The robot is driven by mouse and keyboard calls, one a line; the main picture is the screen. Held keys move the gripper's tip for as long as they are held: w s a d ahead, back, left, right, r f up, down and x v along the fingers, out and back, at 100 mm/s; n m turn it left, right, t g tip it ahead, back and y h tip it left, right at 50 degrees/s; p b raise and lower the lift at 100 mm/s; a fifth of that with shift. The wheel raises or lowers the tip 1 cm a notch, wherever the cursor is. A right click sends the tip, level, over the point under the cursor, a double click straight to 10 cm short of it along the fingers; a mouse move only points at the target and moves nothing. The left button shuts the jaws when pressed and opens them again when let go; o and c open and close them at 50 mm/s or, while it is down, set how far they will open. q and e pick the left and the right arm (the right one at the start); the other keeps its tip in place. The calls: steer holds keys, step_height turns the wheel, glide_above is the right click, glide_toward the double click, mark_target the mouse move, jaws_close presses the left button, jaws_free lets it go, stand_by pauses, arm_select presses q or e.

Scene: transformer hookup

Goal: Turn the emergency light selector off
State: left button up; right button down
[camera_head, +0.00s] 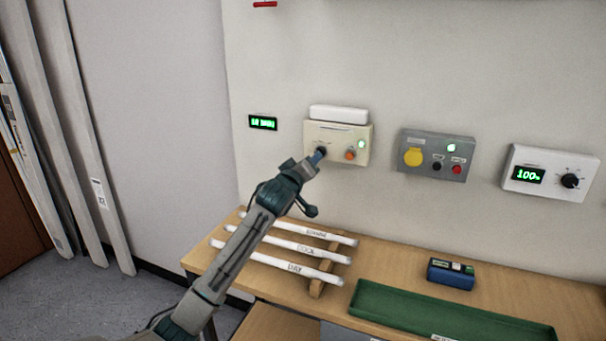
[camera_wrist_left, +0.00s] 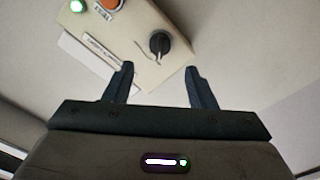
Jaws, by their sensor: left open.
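The emergency light box is a cream panel (camera_head: 337,142) on the wall with a white lamp bar (camera_head: 338,113) above it. Its black selector knob (camera_wrist_left: 160,42) shows in the left wrist view, between and beyond the fingertips. An orange button (camera_wrist_left: 110,4) and a lit green lamp (camera_wrist_left: 77,6) sit on the same panel. My left gripper (camera_head: 318,157) is in front of the panel's left part, by the knob; in the left wrist view my left gripper (camera_wrist_left: 158,75) is open with nothing between its fingers. My right gripper is not in view.
A grey box (camera_head: 436,155) with yellow, black and red controls and a white dial box (camera_head: 550,172) are on the wall to the right. Below, the wooden table holds labelled white tubes (camera_head: 295,248), a green tray (camera_head: 390,305) and a dark blue device (camera_head: 451,274).

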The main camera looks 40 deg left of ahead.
arm_select(q)
steer(key=v, duration=0.3)
steer(key=shift+s+d+b, duration=0.1)
steer(key=shift+s+b, duration=0.1)
steer(key=shift+b, duration=0.1)
